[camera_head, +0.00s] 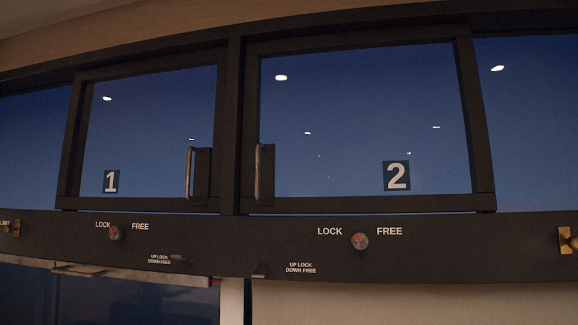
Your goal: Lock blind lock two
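The window panel marked 2 (397,176) fills the upper middle right, with a dark frame and a vertical handle (259,172) at its left side. Below it on the dark rail is a round knob (359,241) with a reddish mark, between the labels LOCK (329,231) and FREE (389,231). The knob is small, and I cannot tell which label its mark points to. A small latch (260,270) sits lower left of it, beside the label UP LOCK DOWN FREE (301,268). My gripper is not in view.
A matching window marked 1 (111,181) is on the left, with its own knob (116,233) and latch (180,259). Brass fittings (567,240) sit at the rail's right end. A ledge (130,272) shows below the rail at left.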

